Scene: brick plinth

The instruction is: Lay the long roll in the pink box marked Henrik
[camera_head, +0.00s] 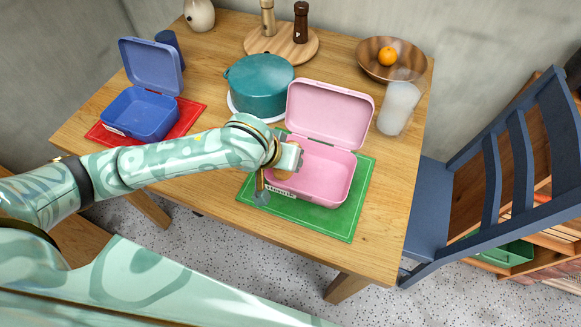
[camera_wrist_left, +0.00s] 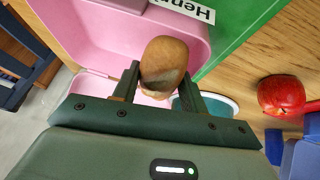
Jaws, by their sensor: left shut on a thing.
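The pink box (camera_head: 315,172) stands open on a green mat (camera_head: 330,218), its lid tilted up at the back. Its front label reads Henrik (camera_head: 281,190); the label also shows in the left wrist view (camera_wrist_left: 188,9). My left gripper (camera_head: 268,188) is at the box's left side, pointing down. In the left wrist view it is shut on the brown roll (camera_wrist_left: 165,58), seen nearly end-on against the pink box. The roll is hidden in the head view, and I cannot tell its height over the box. My right gripper is not in view.
A blue box (camera_head: 145,115) stands open on a red mat (camera_head: 190,112) at left. A teal pot (camera_head: 258,85) is behind my forearm. A red apple (camera_wrist_left: 282,95) lies near the gripper. A clear jug (camera_head: 398,108) and wooden bowl (camera_head: 372,58) stand at right.

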